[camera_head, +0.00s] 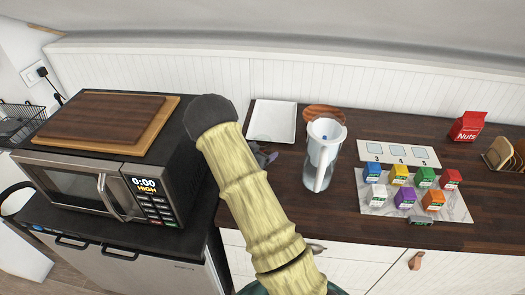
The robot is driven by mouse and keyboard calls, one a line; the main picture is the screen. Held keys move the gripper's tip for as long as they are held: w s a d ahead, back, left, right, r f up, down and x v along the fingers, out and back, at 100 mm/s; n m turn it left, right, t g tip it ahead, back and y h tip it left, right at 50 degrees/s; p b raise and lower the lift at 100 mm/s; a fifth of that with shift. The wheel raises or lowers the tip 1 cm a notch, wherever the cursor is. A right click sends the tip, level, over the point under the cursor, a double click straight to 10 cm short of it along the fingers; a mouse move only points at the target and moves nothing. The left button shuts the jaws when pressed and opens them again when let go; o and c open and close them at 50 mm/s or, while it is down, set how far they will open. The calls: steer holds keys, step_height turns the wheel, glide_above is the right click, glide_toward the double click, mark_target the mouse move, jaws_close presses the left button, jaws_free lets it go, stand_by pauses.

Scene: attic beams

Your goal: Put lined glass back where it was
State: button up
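No glass that I can make out as the lined glass shows in the head view. My arm crosses the middle of the view. A small grey part (264,157) beside it, over the counter, looks like part of my gripper. The rest of it is hidden behind my arm, so I cannot tell whether it is open, shut or holding anything. A clear pitcher (322,155) with a white lid and handle stands upright on the dark wooden counter (345,210), right of that grey part.
A white square tray (272,120) and a round wooden board (324,112) lie at the back. Small coloured boxes stand on a pale board (455,208) near a numbered card (398,153). A red Nuts packet (468,126) is right. A microwave (110,190) carrying cutting boards (100,118) stands left.

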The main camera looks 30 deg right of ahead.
steer(key=shift+f, duration=0.15)
steer(key=b+v, duration=0.4)
steer(key=v, duration=1.3)
steer(key=shift+a+r, duration=0.2)
steer(key=shift+r, duration=0.05)
